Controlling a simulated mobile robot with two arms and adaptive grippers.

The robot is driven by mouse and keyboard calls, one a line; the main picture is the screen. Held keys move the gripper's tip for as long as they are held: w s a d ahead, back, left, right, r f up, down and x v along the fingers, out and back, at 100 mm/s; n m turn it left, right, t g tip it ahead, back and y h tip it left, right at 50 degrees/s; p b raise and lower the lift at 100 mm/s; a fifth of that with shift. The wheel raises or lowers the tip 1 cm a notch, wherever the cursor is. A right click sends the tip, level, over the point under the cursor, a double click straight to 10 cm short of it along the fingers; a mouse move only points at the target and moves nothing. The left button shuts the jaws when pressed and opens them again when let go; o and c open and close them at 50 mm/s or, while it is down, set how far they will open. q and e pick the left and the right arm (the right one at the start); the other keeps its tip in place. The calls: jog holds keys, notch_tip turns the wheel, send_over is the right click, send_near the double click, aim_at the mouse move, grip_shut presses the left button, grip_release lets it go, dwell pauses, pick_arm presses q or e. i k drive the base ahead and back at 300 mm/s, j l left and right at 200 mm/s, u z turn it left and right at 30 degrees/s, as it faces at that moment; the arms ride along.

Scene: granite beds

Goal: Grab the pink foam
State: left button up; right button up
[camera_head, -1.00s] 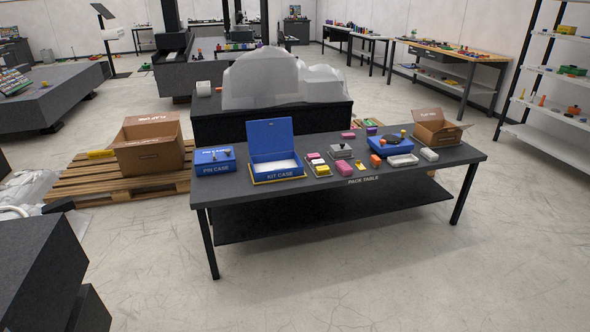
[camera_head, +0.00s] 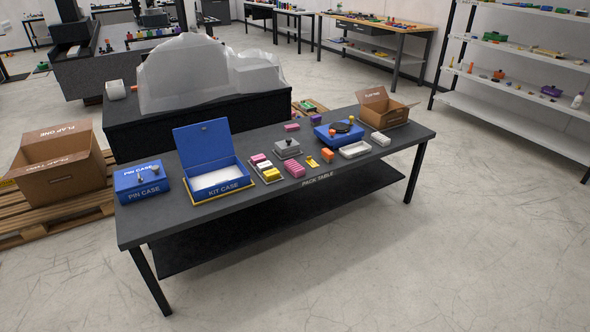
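Several pink pieces lie on the dark pack table (camera_head: 150,222). A ridged pink block (camera_head: 295,169) sits near the front edge, right of the kit case. A smaller pink piece (camera_head: 258,158) lies with white and yellow pieces beside the case. Another pink block (camera_head: 292,127) lies near the back edge. I cannot tell which of these is the foam. The blue kit case (camera_head: 243,178) stands open with a white lining inside. Neither of my grippers is in view.
A blue pin case (camera_head: 142,180) stands at the table's left end. A grey box (camera_head: 286,148), a blue case (camera_head: 338,132), a white tray (camera_head: 355,150) and an open carton (camera_head: 386,106) stand to the right. A shelf rack (camera_head: 520,55) is at right. The floor in front is clear.

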aim_at(297, 171)
jog(key=i+l+u, duration=0.1)
jog(key=u, duration=0.55)
jog(key=i+l+u, duration=0.35)
jog(key=l, duration=0.25)
jog(key=i+l+u, duration=0.15)
jog(key=l, duration=0.2)
jog(key=i+l+u, duration=0.15)
jog(key=l, duration=0.2)
jog(key=l+u, duration=0.15)
jog(key=l, duration=0.2)
jog(key=i, duration=0.05)
